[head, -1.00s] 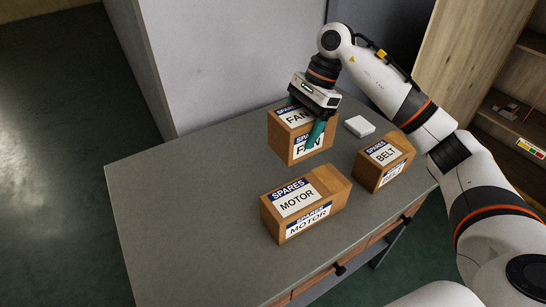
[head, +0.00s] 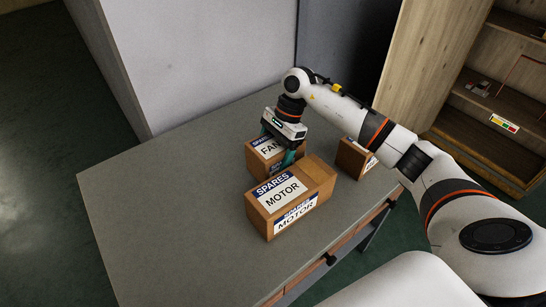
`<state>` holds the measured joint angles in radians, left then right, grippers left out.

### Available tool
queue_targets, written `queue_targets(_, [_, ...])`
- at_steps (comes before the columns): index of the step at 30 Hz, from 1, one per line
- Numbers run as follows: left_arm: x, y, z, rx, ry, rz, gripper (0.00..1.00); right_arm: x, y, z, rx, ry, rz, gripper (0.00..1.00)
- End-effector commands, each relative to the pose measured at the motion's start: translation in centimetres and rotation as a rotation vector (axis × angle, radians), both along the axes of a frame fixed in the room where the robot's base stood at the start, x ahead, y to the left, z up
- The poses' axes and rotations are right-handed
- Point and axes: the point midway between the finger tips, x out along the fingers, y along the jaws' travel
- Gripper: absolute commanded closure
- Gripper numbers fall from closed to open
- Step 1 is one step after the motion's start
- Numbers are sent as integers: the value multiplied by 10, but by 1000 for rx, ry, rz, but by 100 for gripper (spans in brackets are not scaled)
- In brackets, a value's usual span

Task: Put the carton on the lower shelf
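My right gripper (head: 277,147) comes in from the right and has its fingers on either side of the FAN carton (head: 256,165), closed on it. The FAN carton is brown with a white and blue label. It is just behind the MOTOR carton (head: 320,172), which hides its lower front. I cannot tell whether it touches the table. A wooden shelf unit (head: 420,65) stands at the right, with a middle shelf (head: 500,104) and a lower board (head: 480,158) showing. My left gripper is not in view.
The grey table (head: 160,210) is clear at the left and front. The BELT carton (head: 352,158) stands at its right, partly hidden by my arm. Small items and a coloured label (head: 504,123) are on the shelf unit. A pale wall (head: 200,60) rises behind the table.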

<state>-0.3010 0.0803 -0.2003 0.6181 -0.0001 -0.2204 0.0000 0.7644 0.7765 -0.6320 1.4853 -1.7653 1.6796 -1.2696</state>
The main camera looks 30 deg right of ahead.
Motion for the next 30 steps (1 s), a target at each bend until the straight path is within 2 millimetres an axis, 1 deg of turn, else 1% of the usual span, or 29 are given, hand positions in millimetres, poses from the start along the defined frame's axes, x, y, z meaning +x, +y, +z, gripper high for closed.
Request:
queue_targets(3, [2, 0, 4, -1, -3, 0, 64, 0, 1, -15, 3, 1, -1, 74])
queue_targets(6, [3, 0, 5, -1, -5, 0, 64, 0, 0, -23, 2, 0, -1, 74])
queue_targets(13, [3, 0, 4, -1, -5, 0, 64, 1, 0, -24, 2, -2, -1, 74])
queue_targets(17, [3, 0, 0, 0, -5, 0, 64, 1, 0, -28, 1, -3, 0, 74])
queue_targets(18, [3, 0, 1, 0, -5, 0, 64, 0, 0, -28, 0, 0, -1, 15])
queue_targets(19, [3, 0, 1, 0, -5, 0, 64, 0, 0, -28, 0, 0, -1, 11])
queue_targets(26, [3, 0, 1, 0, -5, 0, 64, 0, 0, -28, 0, 1, -1, 11])
queue_targets(30, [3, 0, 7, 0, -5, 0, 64, 0, 0, -22, 1, 1, -1, 11])
